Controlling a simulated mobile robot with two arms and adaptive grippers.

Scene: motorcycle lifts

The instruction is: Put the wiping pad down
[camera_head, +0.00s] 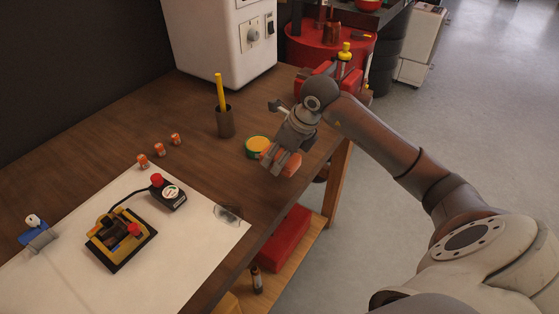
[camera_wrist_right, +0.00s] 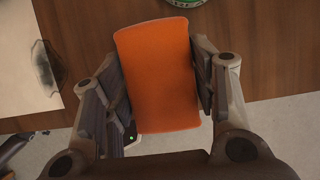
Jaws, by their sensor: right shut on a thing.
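The orange wiping pad (camera_wrist_right: 158,75) is held between the two fingers of my right gripper (camera_wrist_right: 158,88), which is shut on it. In the head view the pad (camera_head: 277,161) shows partly behind the fingers of the right gripper (camera_head: 283,160), near the right edge of the wooden table (camera_head: 196,130). A round yellow-green tin (camera_head: 257,147) stands just left of the pad. Whether the pad touches the table cannot be told. My left gripper is not in view.
A dark cup (camera_head: 225,122) with a yellow stick stands behind the tin. A white sheet (camera_head: 185,245) carries a yellow-black device (camera_head: 120,240) and a control box (camera_head: 168,194). Safety glasses (camera_head: 228,214) lie at its right edge. Bare wood lies between glasses and tin.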

